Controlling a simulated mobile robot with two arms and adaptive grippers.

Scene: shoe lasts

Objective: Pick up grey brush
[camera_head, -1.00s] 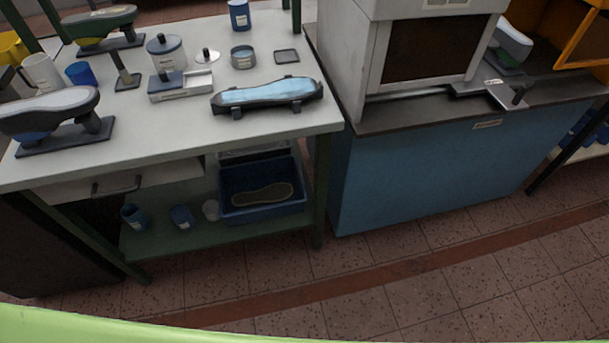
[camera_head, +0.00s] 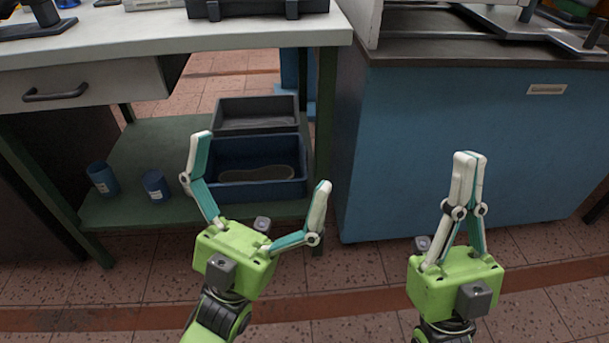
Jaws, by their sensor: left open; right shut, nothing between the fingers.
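I cannot make out a grey brush in the head view. My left gripper (camera_head: 261,165) is open, its fingers spread in front of the lower shelf and the blue crate (camera_head: 255,190). Nothing is between its fingers. My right gripper (camera_head: 467,157) is shut and empty, its fingers upright in front of the blue cabinet (camera_head: 450,120). A dark sole-shaped piece (camera_head: 257,174) lies in the blue crate, seen between the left fingers.
A grey crate (camera_head: 257,127) stands behind the blue one. Two blue cups (camera_head: 103,179) (camera_head: 156,186) stand on the green lower shelf (camera_head: 150,148). The white tabletop (camera_head: 110,38) with a drawer (camera_head: 90,83) is above. The tabletop's far part is out of frame.

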